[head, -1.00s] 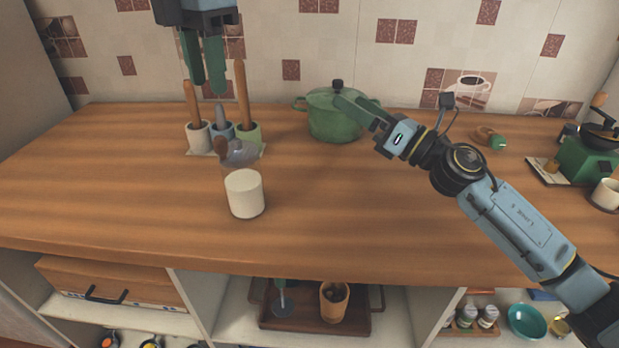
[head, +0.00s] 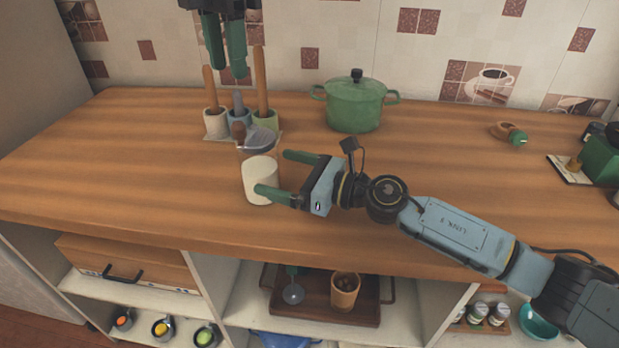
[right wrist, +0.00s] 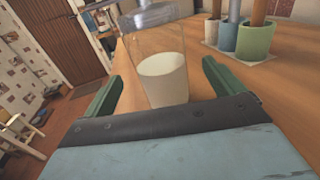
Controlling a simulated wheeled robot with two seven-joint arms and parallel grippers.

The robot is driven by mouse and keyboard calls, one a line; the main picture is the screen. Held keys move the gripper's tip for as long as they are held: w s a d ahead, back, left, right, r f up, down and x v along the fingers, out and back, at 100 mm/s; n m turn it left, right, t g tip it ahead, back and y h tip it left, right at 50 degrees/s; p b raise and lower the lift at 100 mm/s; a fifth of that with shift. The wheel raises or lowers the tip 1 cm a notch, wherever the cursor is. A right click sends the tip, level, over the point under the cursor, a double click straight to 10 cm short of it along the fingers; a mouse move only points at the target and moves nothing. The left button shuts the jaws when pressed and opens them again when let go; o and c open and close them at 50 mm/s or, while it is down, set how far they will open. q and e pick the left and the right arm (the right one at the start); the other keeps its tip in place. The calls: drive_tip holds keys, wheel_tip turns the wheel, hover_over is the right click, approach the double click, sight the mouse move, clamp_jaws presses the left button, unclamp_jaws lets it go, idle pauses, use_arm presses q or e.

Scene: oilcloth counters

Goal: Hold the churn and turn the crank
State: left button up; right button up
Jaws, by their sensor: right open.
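The churn (head: 259,182) stands upright on the wooden counter. It is a clear jar with white contents, and its lid carries a grey metal part and a crank with a brown knob (head: 239,132). In the right wrist view the jar (right wrist: 163,78) stands between my fingers. My right gripper (head: 271,172) is open, with one finger on the near side of the jar and one on the far side. I cannot tell whether they touch it. My left gripper (head: 228,74) hangs above and behind the churn, pointing down, its fingers apart and empty.
Several cups with wooden-handled tools (head: 238,118) stand just behind the churn, under my left gripper. A green lidded pot (head: 355,103) is at the back. A green grinder (head: 602,158) is at the right. The counter left of the churn is clear.

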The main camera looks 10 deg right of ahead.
sight(258, 166)
drive_tip(key=shift+x, duration=2.8)
drive_tip(key=shift+c, duration=0.3)
